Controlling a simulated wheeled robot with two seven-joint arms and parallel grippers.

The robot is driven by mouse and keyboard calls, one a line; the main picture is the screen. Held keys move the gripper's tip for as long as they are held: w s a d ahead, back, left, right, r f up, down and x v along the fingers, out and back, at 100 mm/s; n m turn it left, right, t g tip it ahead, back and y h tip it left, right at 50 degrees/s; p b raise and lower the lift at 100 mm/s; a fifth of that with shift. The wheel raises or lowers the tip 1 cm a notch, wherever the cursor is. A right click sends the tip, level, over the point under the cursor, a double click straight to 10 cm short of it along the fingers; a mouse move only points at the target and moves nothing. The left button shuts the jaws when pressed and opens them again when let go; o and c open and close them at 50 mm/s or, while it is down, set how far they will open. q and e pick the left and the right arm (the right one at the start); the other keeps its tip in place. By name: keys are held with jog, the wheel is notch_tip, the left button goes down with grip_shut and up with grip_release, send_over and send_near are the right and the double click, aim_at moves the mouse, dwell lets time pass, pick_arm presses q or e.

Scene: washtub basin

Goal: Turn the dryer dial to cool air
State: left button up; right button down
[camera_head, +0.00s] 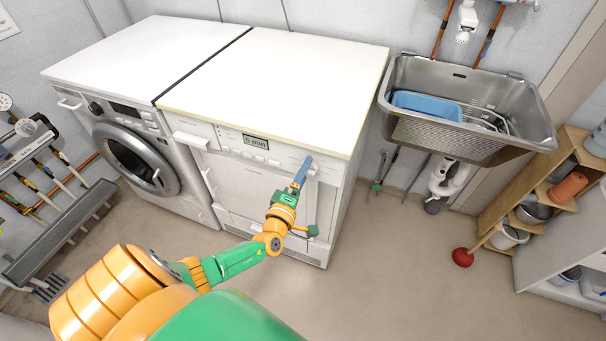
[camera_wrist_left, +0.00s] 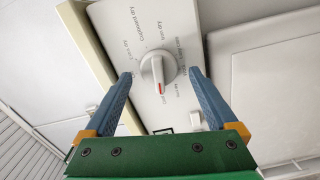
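The dryer (camera_head: 240,185) is the right-hand white machine in the head view, with a small display on its panel. Its dial (camera_wrist_left: 157,68) shows in the left wrist view as a round white knob with a raised grip and a red mark pointing down and slightly right. Printed labels ring it; "Cupboard dry" reads at upper left, others are too small to read surely. My left gripper (camera_head: 303,170) is at the panel's right end. In the left wrist view its blue fingers (camera_wrist_left: 160,75) stand open on either side of the dial, with gaps visible. My right gripper is not in view.
A washing machine (camera_head: 130,155) stands left of the dryer. A metal sink (camera_head: 465,140) holding a blue basin (camera_head: 427,105) hangs at right. A wooden shelf (camera_head: 505,225) stands at far right, with a red plunger (camera_head: 463,257) nearby. The dryer's white top (camera_head: 290,85) is clear.

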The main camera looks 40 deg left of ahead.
pick_arm(q)
jog(key=p+v, duration=0.1)
jog(key=v, duration=0.6)
dwell(0.3)
